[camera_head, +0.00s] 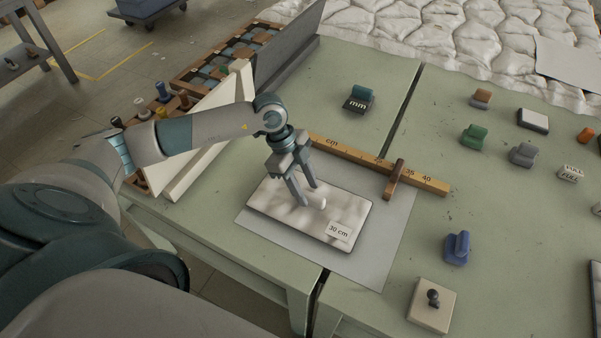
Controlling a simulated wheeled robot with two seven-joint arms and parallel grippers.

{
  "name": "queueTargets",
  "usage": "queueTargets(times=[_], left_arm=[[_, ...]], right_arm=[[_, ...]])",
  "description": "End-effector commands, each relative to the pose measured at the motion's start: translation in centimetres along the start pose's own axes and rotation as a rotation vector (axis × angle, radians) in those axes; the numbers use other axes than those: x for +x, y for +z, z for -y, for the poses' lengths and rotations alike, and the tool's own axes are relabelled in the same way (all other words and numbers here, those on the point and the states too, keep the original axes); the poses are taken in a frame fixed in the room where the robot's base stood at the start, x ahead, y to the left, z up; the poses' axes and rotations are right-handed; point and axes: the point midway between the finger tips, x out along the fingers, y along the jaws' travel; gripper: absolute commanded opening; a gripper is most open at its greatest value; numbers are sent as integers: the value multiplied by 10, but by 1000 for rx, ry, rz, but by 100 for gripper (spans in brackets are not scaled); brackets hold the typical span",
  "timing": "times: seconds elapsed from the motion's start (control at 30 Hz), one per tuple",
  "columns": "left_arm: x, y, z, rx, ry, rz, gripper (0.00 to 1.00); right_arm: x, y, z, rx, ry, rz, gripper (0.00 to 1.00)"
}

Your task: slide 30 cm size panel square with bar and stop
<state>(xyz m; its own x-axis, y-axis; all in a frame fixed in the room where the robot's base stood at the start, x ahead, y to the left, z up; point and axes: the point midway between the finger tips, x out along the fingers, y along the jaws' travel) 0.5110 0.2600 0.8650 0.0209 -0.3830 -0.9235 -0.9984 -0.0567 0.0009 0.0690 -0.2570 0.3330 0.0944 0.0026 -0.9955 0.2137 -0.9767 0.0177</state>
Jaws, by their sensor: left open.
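The white quilted panel (275,212), labelled "30 cm", lies flat on a grey sheet (397,232) on the green table. A small white knob (322,202) stands on its top. My left gripper (308,196) is open above the panel, its fingers pointing down beside the knob; I cannot tell whether they touch the panel. A wooden ruled bar (430,184) marked "cm" runs behind the panel, its left part hidden by my arm. A brown wooden stop (394,178) sits across the bar near the 35 mark. My right gripper is not in view.
A blue block (457,247) and a beige plate with a black knob (432,306) stand at the front right. Several coloured blocks lie at the right. A dark "mm" block (358,104) is behind the bar. A white board and wooden rack stand left.

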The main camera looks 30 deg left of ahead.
Motion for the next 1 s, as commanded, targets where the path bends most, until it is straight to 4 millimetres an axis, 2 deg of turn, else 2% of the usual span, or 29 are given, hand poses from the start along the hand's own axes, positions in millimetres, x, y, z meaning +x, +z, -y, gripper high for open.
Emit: queueTargets(times=[0.2,0.5,0.67,0.7,1.0], left_arm=[[11,0,0,0,-1,1,41],[13,0,0,0,-1,1,41],[12,0,0,0,-1,1,2],[12,0,0,0,-1,1,0],[12,0,0,0,-1,1,0]], right_arm=[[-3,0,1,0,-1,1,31],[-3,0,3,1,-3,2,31],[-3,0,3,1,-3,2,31],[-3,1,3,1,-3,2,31],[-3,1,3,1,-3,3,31]])
